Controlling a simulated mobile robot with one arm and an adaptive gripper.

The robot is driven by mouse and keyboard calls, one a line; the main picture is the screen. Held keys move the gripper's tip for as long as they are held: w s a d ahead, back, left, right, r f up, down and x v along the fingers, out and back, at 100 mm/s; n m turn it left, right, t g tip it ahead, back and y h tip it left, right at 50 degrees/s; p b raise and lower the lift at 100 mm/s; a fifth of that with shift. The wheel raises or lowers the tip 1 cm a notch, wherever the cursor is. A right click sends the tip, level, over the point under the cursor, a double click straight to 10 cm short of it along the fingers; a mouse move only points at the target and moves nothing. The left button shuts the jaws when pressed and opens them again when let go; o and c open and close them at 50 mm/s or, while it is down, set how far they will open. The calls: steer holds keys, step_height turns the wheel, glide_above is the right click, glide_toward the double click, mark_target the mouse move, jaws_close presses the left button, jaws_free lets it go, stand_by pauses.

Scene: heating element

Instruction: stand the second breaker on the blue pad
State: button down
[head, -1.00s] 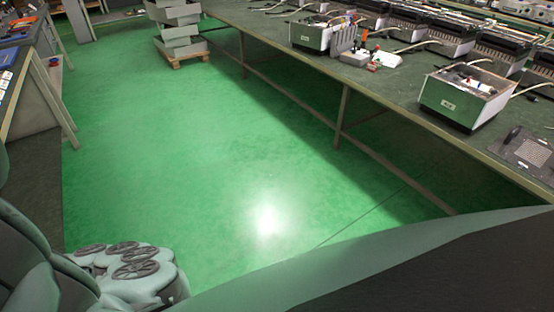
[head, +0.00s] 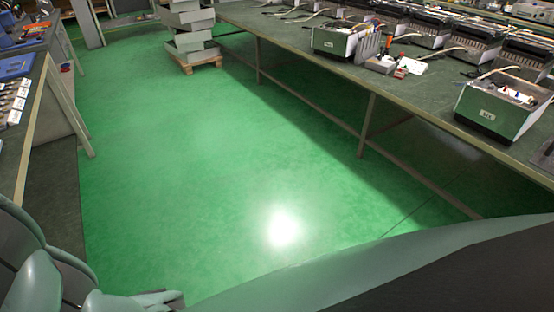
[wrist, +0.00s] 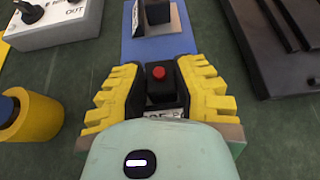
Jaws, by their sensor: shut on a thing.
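My gripper (wrist: 160,72) shows in the wrist view with its yellow ribbed fingers shut on a black breaker (wrist: 165,88) with a red button on top. A white label on the breaker is partly hidden by my gripper's body. The blue pad (wrist: 155,50) lies just beyond the fingertips at the top centre. Another black breaker-like piece (wrist: 158,14) with a white label is on the pad, cut off by the picture edge. Whether the held breaker touches the surface cannot be told. The gripper is not clearly visible in the head view.
In the wrist view, a grey box (wrist: 55,22) marked OUT is at upper left, a yellow cylinder (wrist: 28,115) at left and a dark ribbed unit (wrist: 275,45) at right. In the head view, a long bench (head: 400,95) stands right, with open green floor (head: 190,150).

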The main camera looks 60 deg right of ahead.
steer(key=shift+s, duration=0.15)
steer(key=shift+f, duration=0.2)
steer(key=c, duration=0.8)
jaws_free()
steer(key=shift+c, duration=0.2)
steer(key=shift+r, duration=0.15)
